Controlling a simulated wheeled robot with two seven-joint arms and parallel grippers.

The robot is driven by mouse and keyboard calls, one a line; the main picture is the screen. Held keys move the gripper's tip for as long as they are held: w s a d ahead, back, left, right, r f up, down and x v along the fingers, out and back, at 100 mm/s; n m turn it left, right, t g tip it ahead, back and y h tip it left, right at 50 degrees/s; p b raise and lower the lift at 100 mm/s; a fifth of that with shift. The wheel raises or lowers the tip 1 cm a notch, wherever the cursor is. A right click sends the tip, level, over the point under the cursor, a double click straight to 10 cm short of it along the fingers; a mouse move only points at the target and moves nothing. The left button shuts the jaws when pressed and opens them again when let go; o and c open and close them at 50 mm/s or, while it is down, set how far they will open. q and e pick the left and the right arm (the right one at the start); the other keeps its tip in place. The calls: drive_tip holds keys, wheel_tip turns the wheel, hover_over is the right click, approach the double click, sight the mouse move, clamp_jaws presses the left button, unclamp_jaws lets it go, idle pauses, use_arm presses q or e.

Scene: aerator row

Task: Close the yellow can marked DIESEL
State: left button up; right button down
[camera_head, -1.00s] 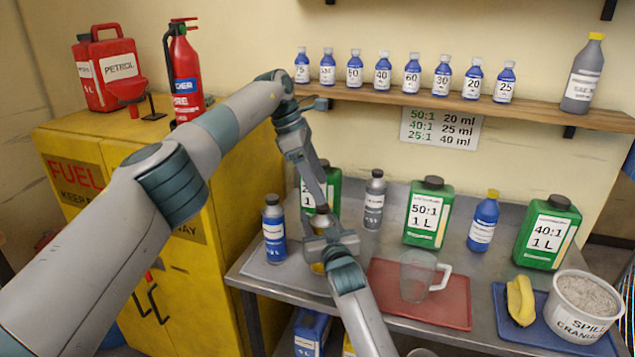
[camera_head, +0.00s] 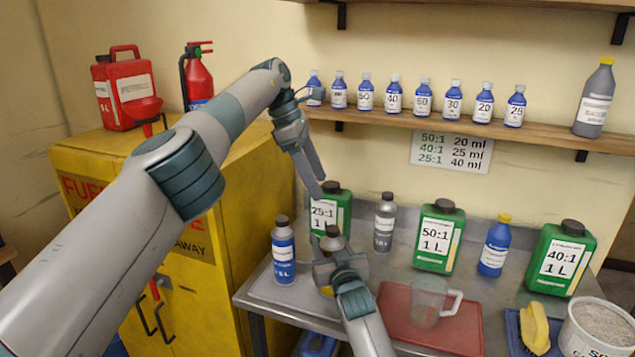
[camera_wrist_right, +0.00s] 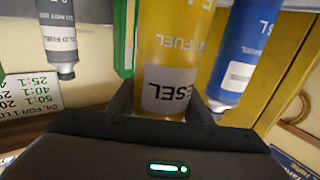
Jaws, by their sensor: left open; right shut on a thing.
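The yellow can marked DIESEL (camera_wrist_right: 174,60) fills the middle of the right wrist view, its label upside down there. My right gripper (camera_head: 337,262) is shut on it; the gripper body also shows in the right wrist view. In the head view only a little yellow of the can (camera_head: 327,291) shows below the fingers. A dark-capped top (camera_head: 332,238) stands above that gripper; I cannot tell whether the cap is seated. My left gripper (camera_head: 317,186) is open and points down, above and slightly left of that top, apart from it.
A blue bottle (camera_head: 284,257) stands close left of the can, with a green 25:1 can (camera_head: 343,204) and a grey bottle (camera_head: 384,225) behind. A clear jug (camera_head: 426,303) stands on a red mat (camera_head: 465,335) to the right. The shelf (camera_head: 400,120) is overhead.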

drive_tip(key=c, duration=0.8)
unclamp_jaws()
drive_tip(key=shift+c, duration=0.2)
drive_tip(key=shift+s, duration=0.1)
drive_tip(key=b+v, duration=0.3)
drive_tip(key=v, duration=1.4)
drive_tip(key=shift+s, duration=0.1)
